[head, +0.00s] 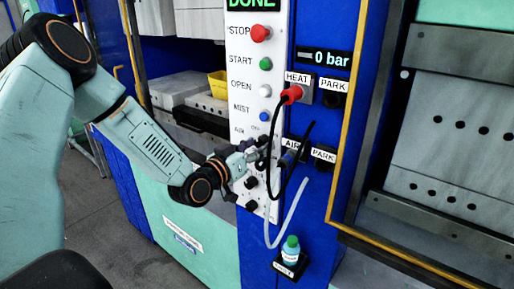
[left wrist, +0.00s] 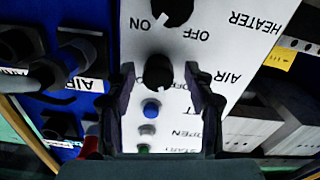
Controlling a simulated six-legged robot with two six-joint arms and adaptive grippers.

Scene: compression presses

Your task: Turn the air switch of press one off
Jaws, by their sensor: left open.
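The white control panel (head: 243,100) carries a column of buttons, with the AIR row below MIST. My left gripper (head: 256,153) is at that row and covers most of the air switch there. In the left wrist view the picture is upside down. The black round air switch (left wrist: 158,74) lies between the two fingertips of my open left gripper (left wrist: 160,82), with a finger on either side. I cannot tell whether the fingers touch it. My right gripper is not in view.
A black cable runs from the red HEAT plug (head: 291,94) close by my gripper. A blue AIR connector (head: 288,158) and pale hose (head: 290,215) are to the right. More black knobs (head: 252,206) sit lower on the panel.

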